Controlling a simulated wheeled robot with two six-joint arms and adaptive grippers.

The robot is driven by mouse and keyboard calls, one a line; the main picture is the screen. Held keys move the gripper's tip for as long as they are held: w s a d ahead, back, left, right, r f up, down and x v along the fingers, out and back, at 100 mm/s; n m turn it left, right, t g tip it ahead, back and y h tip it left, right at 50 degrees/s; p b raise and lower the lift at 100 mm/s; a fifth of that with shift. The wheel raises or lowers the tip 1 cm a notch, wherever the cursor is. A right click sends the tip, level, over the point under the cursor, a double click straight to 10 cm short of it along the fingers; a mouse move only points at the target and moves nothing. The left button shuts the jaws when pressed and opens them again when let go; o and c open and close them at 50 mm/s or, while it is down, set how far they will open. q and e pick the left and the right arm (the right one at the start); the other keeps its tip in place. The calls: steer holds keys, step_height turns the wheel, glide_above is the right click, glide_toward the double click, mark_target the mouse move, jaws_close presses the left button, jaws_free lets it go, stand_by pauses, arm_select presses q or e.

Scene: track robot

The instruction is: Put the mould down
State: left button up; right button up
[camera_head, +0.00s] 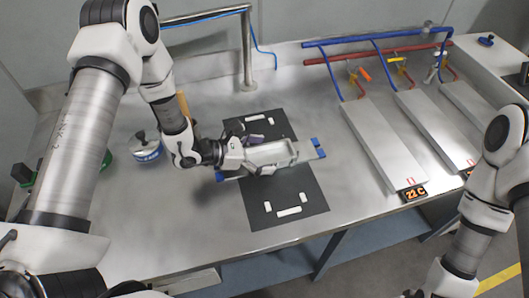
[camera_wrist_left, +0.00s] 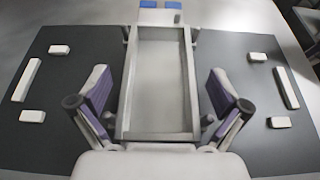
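The mould (camera_head: 275,153) is a long, shallow metal trough with blue tabs at its ends. It lies across the black mat (camera_head: 290,190), between the white marks at the mat's two ends. My left gripper (camera_wrist_left: 160,92) is over the mould, with one purple-padded finger along each long side. The left wrist view shows a gap between each finger and the walls of the mould (camera_wrist_left: 160,75), so the gripper is open around it. The gripper body hides part of the mould in the head view. My right arm shows at the lower right, but its fingers are outside the frame.
Several long metal plates (camera_head: 380,140) with red and blue pipes stand at the right; one has a 22 C display (camera_head: 414,194). A metal post (camera_head: 246,55) rises behind the mat.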

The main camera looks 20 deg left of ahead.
arm_select(q)
steer(key=shift+a+r, duration=0.1)
steer(key=shift+a, duration=0.15)
steer(key=v, duration=1.1)
steer(key=shift+s+a+r, duration=0.1)
steer(key=shift+s+a, duration=0.1)
steer(key=shift+s, duration=0.05)
steer(key=shift+c, duration=0.4)
stand_by(0.3)
